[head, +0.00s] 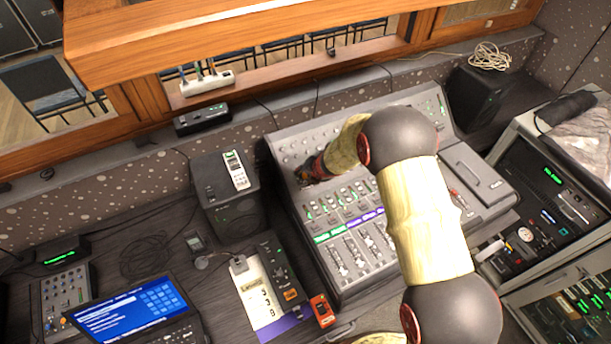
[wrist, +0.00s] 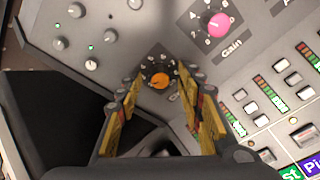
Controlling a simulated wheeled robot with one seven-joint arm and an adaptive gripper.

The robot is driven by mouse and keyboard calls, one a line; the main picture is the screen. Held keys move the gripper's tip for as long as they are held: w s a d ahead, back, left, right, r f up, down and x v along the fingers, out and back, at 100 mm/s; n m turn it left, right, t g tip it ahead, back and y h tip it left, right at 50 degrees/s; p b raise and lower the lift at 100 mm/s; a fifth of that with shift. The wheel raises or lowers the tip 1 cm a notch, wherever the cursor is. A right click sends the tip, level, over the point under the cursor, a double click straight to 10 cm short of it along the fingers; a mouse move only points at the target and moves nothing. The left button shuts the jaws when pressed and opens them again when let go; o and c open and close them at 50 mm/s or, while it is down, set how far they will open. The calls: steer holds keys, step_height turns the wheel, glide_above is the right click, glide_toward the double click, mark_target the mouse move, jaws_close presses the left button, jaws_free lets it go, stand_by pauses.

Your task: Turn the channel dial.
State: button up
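The mixing console (head: 300,148) stands on the desk in the head view. In the wrist view, a dial with an orange cap (wrist: 159,81) and a dark scale ring sits on its grey panel; any name beside it is not readable. A pink dial (wrist: 217,25) labelled "Gain" sits up and to the right. I cannot tell which is the channel dial. My gripper (wrist: 158,86) is open, its yellow-padded fingers on either side of the orange dial, with gaps visible. In the head view my gripper (head: 310,172) is low over the console's left part, and the arm hides some controls.
Small grey knobs (wrist: 92,64) lie left of the orange dial, and buttons with level meters (wrist: 264,88) lie to the right. A speaker (head: 228,190) stands left of the console. An orange-red box (head: 322,310) lies near its front left corner.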

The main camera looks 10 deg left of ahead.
steer(key=shift+c, duration=1.1)
steer(key=c, duration=0.7)
jaws_close()
